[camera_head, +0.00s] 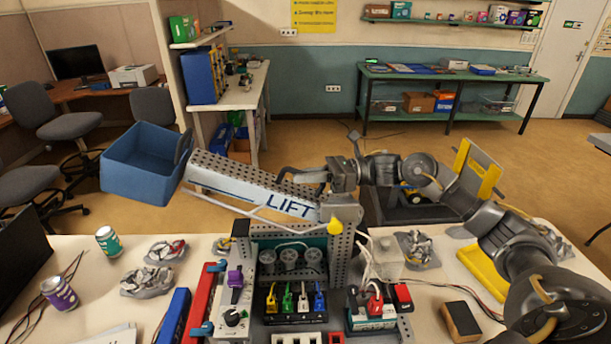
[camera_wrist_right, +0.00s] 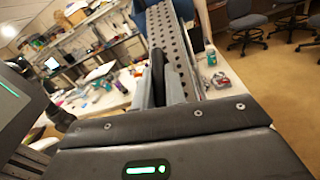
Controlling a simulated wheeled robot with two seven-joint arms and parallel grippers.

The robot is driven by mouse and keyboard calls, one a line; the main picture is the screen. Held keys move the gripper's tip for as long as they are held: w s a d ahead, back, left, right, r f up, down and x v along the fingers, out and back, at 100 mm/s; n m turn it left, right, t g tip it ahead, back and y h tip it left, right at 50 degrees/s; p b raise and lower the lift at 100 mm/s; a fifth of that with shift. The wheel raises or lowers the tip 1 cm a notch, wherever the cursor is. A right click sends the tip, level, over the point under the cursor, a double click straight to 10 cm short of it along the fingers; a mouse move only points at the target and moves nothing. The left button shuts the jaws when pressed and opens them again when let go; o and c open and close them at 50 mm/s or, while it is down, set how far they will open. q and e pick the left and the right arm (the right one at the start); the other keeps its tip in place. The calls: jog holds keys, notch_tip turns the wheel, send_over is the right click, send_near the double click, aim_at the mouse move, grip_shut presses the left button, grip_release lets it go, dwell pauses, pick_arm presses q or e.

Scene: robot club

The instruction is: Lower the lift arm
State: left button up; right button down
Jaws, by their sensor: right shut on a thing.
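The lift arm (camera_head: 240,185) is a grey perforated beam with LIFT on its white side. It slants up to the left from a pivot by the yellow knob (camera_head: 335,226). A blue bin (camera_head: 143,178) hangs at its far left end, above the floor beyond the table edge. My right gripper (camera_head: 292,176) is at the upper side of the beam, left of the pivot, shut on the lift arm. The exact grip is small and partly hidden by the fingers. In the right wrist view the perforated beam (camera_wrist_right: 173,45) runs away from the gripper. My left gripper is not in view.
Below the beam stands a control panel with a purple lever (camera_head: 235,280) and a black knob (camera_head: 233,318). Colored clips (camera_head: 295,300), cans (camera_head: 109,241) and wrapped parts (camera_head: 147,282) crowd the table. A yellow tray (camera_head: 485,268) lies at right.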

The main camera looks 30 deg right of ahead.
aim_at(297, 190)
jog(key=shift+w+a+f+g+h+b, duration=0.2)
jog(key=shift+a+f+h+b, duration=0.3)
jog(key=shift+b, duration=0.45)
jog(key=shift+w+a+f+g+h+b, duration=0.1)
jog(key=shift+w+a+f+h+b, duration=0.2)
jog(key=shift+a+f+h+b, duration=0.45)
jog(key=shift+w+a+f+g+h+b, duration=0.2)
jog(key=shift+a+f+h+b, duration=0.15)
jog(key=shift+f+h+b, duration=0.1)
jog(key=shift+w+a+f+g+h+b, duration=0.2)
jog(key=shift+a+f+h+b, duration=0.1)
jog(key=shift+f+b, duration=0.15)
jog(key=shift+w+a+f+h, duration=0.1)
jog(key=shift+a+f+h, duration=0.2)
jog(key=shift+f, duration=0.2)
jog(key=shift+d+f+g, duration=0.1)
jog(key=shift+g, duration=0.2)
jog(key=c, duration=1.5)
grip_release()
jog(key=shift+o, duration=0.2)
